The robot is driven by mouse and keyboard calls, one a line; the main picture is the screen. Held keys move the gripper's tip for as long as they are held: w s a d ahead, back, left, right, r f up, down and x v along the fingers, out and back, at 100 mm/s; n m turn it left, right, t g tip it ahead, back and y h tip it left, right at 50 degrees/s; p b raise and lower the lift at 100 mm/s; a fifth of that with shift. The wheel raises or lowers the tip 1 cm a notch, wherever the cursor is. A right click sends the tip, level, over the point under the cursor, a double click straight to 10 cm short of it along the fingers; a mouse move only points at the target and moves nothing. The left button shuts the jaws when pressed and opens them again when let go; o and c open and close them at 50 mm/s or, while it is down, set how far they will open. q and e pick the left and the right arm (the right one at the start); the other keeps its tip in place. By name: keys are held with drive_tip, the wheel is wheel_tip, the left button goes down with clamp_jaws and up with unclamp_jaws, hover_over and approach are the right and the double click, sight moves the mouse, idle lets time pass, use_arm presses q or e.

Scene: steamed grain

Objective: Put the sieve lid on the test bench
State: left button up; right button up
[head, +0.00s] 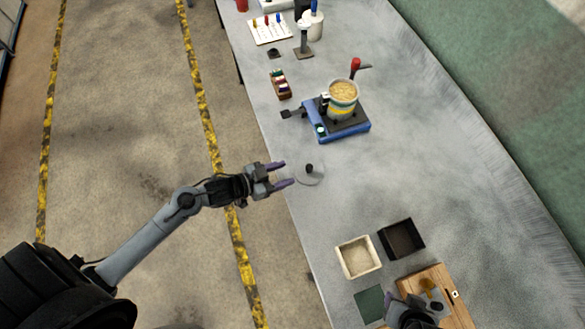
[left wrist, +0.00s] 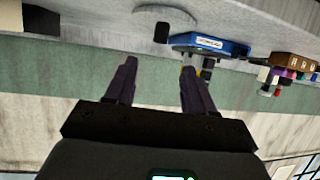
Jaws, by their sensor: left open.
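The sieve lid, a pale grey disc with a black knob (head: 309,170), lies flat on the grey test bench (head: 390,180) near its left edge in the head view. My left gripper (head: 287,174) is open and empty, its purple fingertips just left of the lid and pointing at it. I cannot tell whether they touch it. The left wrist view is upside down. It shows both open fingers (left wrist: 159,68) and part of a grey disc (left wrist: 165,16) beyond them. My right gripper (head: 418,310) is at the bottom, over the wooden board; its fingers are unclear.
A blue device (head: 342,130) carries a striped cup of grain (head: 342,97) beyond the lid. A cream tray (head: 343,262), a black tray (head: 402,239), a green mat (head: 369,304) and a wooden board (head: 446,286) are nearer. Bench right of the lid is clear.

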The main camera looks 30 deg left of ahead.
use_arm(q)
drive_tip(key=s+r+n+g+y, duration=0.2)
drive_tip(key=s+g+y, duration=0.1)
drive_tip(key=s, duration=0.4)
drive_tip(key=s+a+r+n+g+y, duration=0.1)
drive_tip(key=s+g+y, duration=0.3)
drive_tip(key=s, duration=0.4)
drive_tip(key=shift+a+r+n+g, duration=0.2)
drive_tip(key=shift+r+n+g, duration=0.25)
drive_tip(key=shift+n, duration=0.25)
drive_tip(key=shift+s+r, duration=0.1)
wheel_tip(320, 180, up, 21)
drive_tip(key=p, duration=2.1)
